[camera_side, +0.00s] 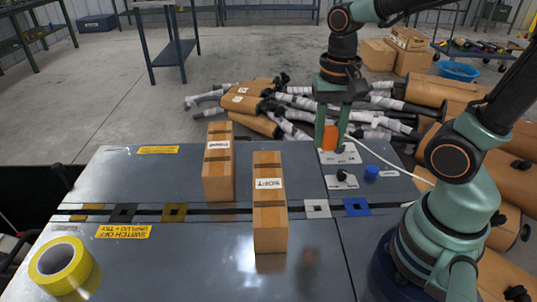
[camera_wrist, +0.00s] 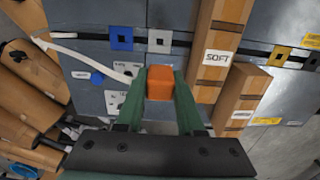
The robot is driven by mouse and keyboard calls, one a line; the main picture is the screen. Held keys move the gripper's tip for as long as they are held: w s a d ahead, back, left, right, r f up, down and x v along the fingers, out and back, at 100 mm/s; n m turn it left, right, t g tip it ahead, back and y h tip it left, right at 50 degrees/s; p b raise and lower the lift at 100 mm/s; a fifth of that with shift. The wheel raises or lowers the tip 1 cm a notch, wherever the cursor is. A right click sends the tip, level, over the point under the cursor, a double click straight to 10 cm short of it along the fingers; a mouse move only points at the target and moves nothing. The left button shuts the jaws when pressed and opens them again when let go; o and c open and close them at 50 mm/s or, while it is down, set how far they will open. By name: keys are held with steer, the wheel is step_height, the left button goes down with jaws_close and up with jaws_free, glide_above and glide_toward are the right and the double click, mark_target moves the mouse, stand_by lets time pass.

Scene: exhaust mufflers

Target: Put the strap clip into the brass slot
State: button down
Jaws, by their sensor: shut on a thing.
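My gripper (camera_side: 331,146) is over the right rear part of the grey bench. Its green fingers are shut on an orange block, the strap clip (camera_side: 330,134). In the wrist view the clip (camera_wrist: 160,83) sits between the fingertips (camera_wrist: 160,92). The brass slot (camera_side: 166,213) is a square plate with a dark hole, in the dark channel across the bench, left of both cartons. It also shows at the right in the wrist view (camera_wrist: 275,54). The clip is well to the right of the slot in the side view. Another yellowish plate (camera_side: 93,213) lies farther left.
Two upright cartons, one rear (camera_side: 218,170) and one front (camera_side: 268,215), stand between my gripper and the brass slot. The channel also has dark (camera_side: 123,207), silver (camera_side: 317,202) and blue (camera_side: 356,201) plates. A blue button (camera_side: 371,173) and yellow tape roll (camera_side: 45,262) are on the bench.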

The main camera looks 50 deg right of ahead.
steer(key=w+a+f, duration=0.6)
steer(key=w+a, duration=0.6)
steer(key=w+a+f, duration=0.6)
steer(key=w+a, duration=0.6)
steer(key=shift+w+a+f, duration=0.3)
steer(key=shift+w+a, duration=0.05)
stand_by(0.4)
steer(key=shift+f, duration=0.15)
steer(key=shift+f, duration=2.25)
steer(key=shift+f, duration=0.4)
stand_by(0.6)
steer(key=shift+c, duration=2.2)
jaws_free()
